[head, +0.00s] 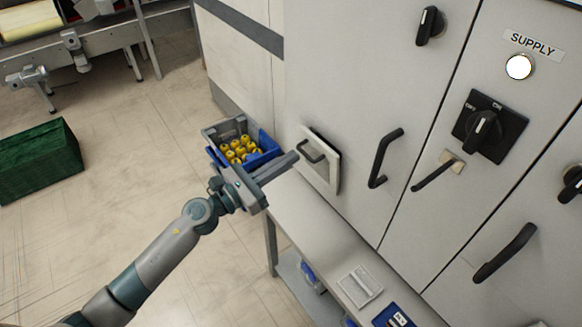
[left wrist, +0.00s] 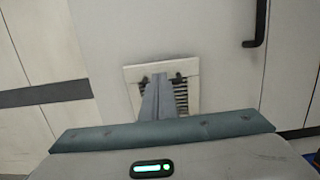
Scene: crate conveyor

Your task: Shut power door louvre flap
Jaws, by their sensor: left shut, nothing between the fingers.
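The louvre flap (head: 319,166) sits in a cream frame on the grey cabinet door, with a small dark handle (head: 311,151) near its top. In the left wrist view the frame (left wrist: 190,69) faces me, with dark slats (left wrist: 181,97) showing on both sides of my fingers. I cannot tell how far the flap stands out from its frame. My left gripper (head: 294,157) is shut and empty, its fingertips pointing at the flap from the left. In the left wrist view the fingers (left wrist: 158,80) cover the flap's middle. Whether they touch it is unclear. My right gripper is not in view.
A blue-grey crate of yellow items (head: 206,133) stands behind my left gripper. A narrow bench (head: 300,215) runs below the flap. Black door handles (head: 384,158) stick out to the right. A rotary switch (head: 490,127) is farther right. The floor at left is open, with a green crate (head: 38,160).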

